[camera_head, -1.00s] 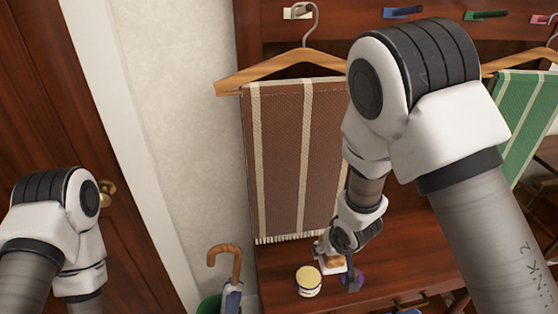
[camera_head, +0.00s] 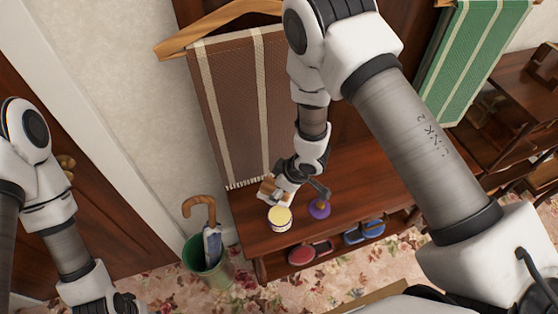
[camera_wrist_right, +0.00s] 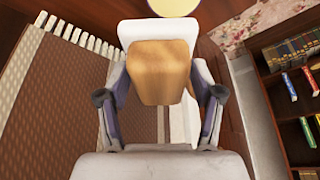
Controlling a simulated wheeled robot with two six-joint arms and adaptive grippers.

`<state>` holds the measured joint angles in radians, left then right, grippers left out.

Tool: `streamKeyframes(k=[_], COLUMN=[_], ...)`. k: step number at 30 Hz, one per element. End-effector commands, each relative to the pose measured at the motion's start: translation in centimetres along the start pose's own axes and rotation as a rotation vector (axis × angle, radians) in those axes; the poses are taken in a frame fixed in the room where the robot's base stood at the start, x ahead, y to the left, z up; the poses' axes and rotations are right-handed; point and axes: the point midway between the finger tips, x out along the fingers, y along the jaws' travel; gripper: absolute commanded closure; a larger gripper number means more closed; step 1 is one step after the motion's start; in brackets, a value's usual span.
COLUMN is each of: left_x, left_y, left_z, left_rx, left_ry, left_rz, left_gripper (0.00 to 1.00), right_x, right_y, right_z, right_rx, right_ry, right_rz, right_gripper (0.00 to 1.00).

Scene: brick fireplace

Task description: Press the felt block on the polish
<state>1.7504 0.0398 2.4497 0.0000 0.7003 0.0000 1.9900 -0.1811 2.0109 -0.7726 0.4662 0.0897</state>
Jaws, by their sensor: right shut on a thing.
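My right gripper (camera_wrist_right: 158,98) is shut on the felt block (camera_wrist_right: 155,75), which has a tan wooden back and a white felt side. In the head view the block (camera_head: 268,189) is just behind and left of the polish (camera_head: 279,216), an open round tin with a pale yellow top on the dark wooden bench. In the right wrist view the polish (camera_wrist_right: 172,5) shows only partly at the top edge, beyond the block. I cannot tell whether the block touches the tin. My left arm hangs at the left; its fingertips are out of the head view.
A purple round thing (camera_head: 319,207) lies on the bench (camera_head: 345,204) right of the tin. A brown striped cloth (camera_head: 240,110) hangs behind. A green bin (camera_head: 208,262) with an umbrella stands left of the bench. Shoes (camera_head: 301,255) sit on the shelf below.

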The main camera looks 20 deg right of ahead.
Motion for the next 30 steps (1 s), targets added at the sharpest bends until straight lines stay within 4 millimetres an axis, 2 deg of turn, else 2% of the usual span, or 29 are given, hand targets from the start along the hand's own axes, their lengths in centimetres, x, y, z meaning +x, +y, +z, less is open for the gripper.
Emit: streamKeyframes(k=[1, 5, 11, 21, 30], left_x=[-1.2, -1.7, -0.2, 3.6, 3.8], left_y=[0.0, 0.0, 0.0, 0.0, 0.0], left_z=[0.0, 0.1, 0.1, 0.1, 0.0], left_rx=[0.0, 0.0, 0.0, 0.0, 0.0], left_ry=[-0.001, -0.001, -0.001, -0.001, -0.001], left_rz=[0.0, 0.0, 0.0, 0.0, 0.0], left_gripper=[0.47, 0.47, 0.47, 0.47, 0.47], right_x=[-0.4, 0.1, 1.8, 5.6, 5.9], right_y=[-0.7, -1.7, -1.8, -1.8, -1.8], right_z=[0.5, 1.8, 2.5, 4.2, 4.3], right_rx=[0.003, 0.004, 0.003, 0.003, 0.003], right_ry=[-0.003, -0.002, 0.001, 0.0, 0.0], right_rz=[-0.003, 0.001, 0.004, 0.003, 0.004], right_gripper=[0.62, 0.62, 0.62, 0.62, 0.62])
